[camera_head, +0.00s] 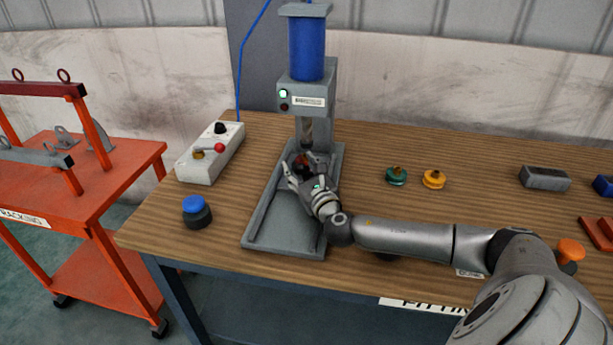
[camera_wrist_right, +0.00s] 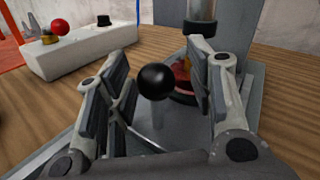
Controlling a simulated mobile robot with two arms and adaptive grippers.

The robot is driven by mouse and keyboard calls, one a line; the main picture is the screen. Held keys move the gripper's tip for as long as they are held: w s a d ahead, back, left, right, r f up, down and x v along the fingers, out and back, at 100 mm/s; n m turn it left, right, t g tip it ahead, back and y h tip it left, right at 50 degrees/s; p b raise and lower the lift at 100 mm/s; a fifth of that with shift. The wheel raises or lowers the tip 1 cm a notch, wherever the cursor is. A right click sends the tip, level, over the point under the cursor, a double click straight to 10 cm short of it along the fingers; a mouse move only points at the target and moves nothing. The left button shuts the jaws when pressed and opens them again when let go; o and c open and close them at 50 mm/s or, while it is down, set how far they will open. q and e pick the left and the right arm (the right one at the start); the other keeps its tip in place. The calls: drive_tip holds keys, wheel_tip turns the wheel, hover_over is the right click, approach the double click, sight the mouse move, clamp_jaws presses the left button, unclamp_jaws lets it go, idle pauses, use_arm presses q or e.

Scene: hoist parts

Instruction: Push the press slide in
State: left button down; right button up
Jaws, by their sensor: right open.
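The press, with a blue cylinder (camera_head: 307,50) on a grey body, stands at the back of the wooden table. Its grey rimmed base (camera_head: 284,232) extends toward me. In the right wrist view, a round black knob (camera_wrist_right: 156,81) on a pale post shows between the open fingers of my right gripper (camera_wrist_right: 160,95). I cannot tell whether either finger touches it. Behind the knob, a reddish part (camera_wrist_right: 182,75) sits below the press ram (camera_wrist_right: 200,14). In the head view, my right gripper (camera_head: 300,180) is over the base and hides much of the slide. My left gripper is out of view.
A white control box (camera_head: 211,155) and a blue button (camera_head: 196,208) are left of the press. An orange cart (camera_head: 130,160) stands left of the table.

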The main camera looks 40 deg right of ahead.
drive_tip(key=v, duration=1.1)
drive_tip(key=shift+s+a, duration=0.1)
drive_tip(key=shift+s, duration=0.25)
